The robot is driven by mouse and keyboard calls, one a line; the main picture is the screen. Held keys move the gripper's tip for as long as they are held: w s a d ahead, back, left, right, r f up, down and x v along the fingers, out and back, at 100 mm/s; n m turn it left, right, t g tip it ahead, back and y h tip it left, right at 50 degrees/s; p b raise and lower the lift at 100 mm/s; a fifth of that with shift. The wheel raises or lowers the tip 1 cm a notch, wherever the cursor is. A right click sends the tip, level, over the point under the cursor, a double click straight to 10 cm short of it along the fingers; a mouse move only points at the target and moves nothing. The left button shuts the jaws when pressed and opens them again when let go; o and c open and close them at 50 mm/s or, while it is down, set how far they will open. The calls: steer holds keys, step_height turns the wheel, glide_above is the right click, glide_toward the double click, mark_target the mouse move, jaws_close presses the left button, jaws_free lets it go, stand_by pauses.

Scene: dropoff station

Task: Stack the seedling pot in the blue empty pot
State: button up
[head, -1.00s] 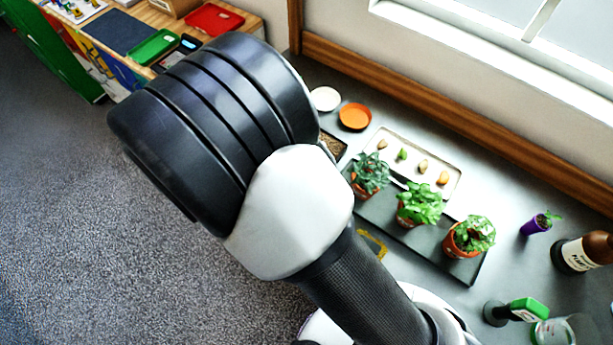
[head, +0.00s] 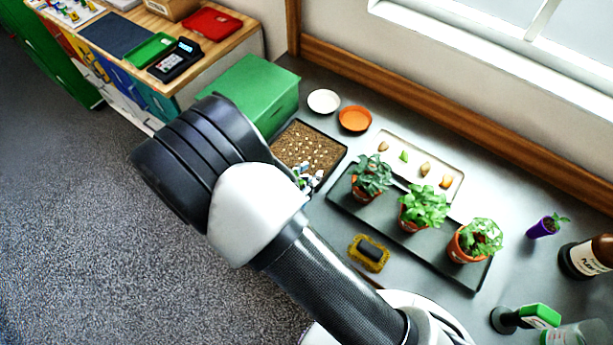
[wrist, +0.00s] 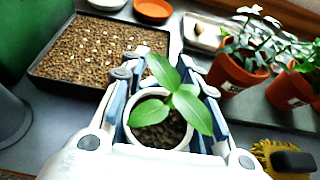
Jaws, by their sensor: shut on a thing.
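My gripper (wrist: 165,112) is shut on a seedling pot in the wrist view. The pot has a pale round rim (wrist: 139,98), dark soil and a seedling with broad green leaves (wrist: 186,108). It looks roughly upright between the fingers; its lower part is hidden. In the head view my gripper (head: 308,178) shows small beside the seed tray, partly behind my arm, and the pot is hard to make out there. I cannot make out a blue empty pot in either view.
A soil tray with pale seeds (wrist: 52,83) lies just beyond my gripper, beside a green box (head: 262,92). Several potted plants stand on a dark tray (head: 437,256) to the right. A yellow-edged brush (head: 369,253) lies nearby. A purple pot (head: 542,229) stands far right.

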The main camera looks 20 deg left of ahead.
steer(key=shift+f, duration=0.1)
steer(key=shift+f+b, duration=0.55)
steer(key=shift+b, duration=0.1)
steer(key=o, duration=1.3)
steer(key=shift+r, duration=0.15)
steer(key=shift+r+p, duration=0.3)
steer(key=shift+p, duration=0.2)
steer(key=p+v, duration=0.2)
steer(key=v, duration=1)
